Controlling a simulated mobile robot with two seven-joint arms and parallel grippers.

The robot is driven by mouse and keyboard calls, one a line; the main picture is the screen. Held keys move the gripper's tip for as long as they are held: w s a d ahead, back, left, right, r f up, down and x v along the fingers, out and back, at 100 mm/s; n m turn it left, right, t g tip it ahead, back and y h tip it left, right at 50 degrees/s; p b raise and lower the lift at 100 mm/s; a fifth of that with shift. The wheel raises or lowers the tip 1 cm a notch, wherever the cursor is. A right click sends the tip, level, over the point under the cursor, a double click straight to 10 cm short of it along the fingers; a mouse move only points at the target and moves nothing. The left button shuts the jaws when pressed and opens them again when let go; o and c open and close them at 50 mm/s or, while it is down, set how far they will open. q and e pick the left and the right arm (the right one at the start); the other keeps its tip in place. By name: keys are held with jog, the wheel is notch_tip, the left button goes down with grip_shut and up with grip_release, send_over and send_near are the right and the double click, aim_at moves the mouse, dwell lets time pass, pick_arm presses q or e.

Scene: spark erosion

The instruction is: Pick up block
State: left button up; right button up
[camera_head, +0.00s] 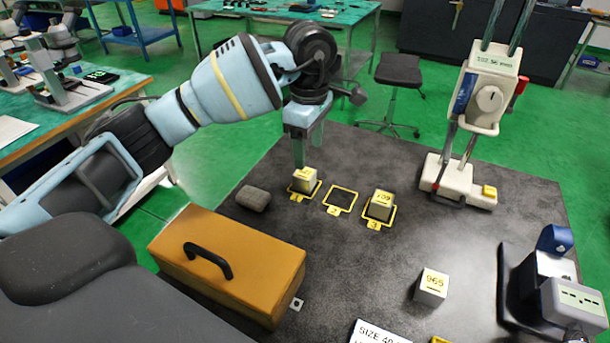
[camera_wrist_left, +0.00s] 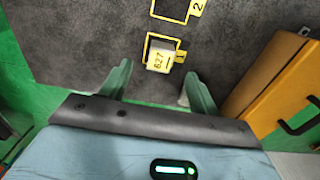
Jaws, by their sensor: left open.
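A pale block marked 627 (camera_wrist_left: 159,60) shows in the wrist view inside a yellow square. In the head view this block (camera_head: 305,180) sits in square 1 on the dark table. My left gripper (camera_head: 308,157) points down just above and behind it. In the wrist view its two green fingers (camera_wrist_left: 157,72) are apart and empty, with the block showing between and slightly beyond their tips. A second block (camera_head: 381,204) sits in square 3. A third block, marked 965 (camera_head: 431,287), stands on bare table at front right. My right gripper is not in view.
Square 2 (camera_head: 340,200) is empty. A grey rounded lump (camera_head: 253,198) lies left of square 1. An orange case with a black handle (camera_head: 230,262) stands at front left. A white stand device (camera_head: 457,180) is at back right, another instrument (camera_head: 573,301) at front right. Mid-table is clear.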

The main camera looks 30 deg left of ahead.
aim_at(305, 173)
pick_arm(q)
jog(key=shift+s+f, duration=0.1)
jog(key=shift+f, duration=1.1)
jog(key=shift+a+f, duration=0.1)
jog(key=shift+f, duration=0.1)
jog(key=f, duration=0.4)
jog(key=shift+a+f+p, duration=0.1)
jog(key=shift+a+p, duration=0.2)
jog(key=shift+p, duration=0.1)
jog(key=shift+f, duration=0.3)
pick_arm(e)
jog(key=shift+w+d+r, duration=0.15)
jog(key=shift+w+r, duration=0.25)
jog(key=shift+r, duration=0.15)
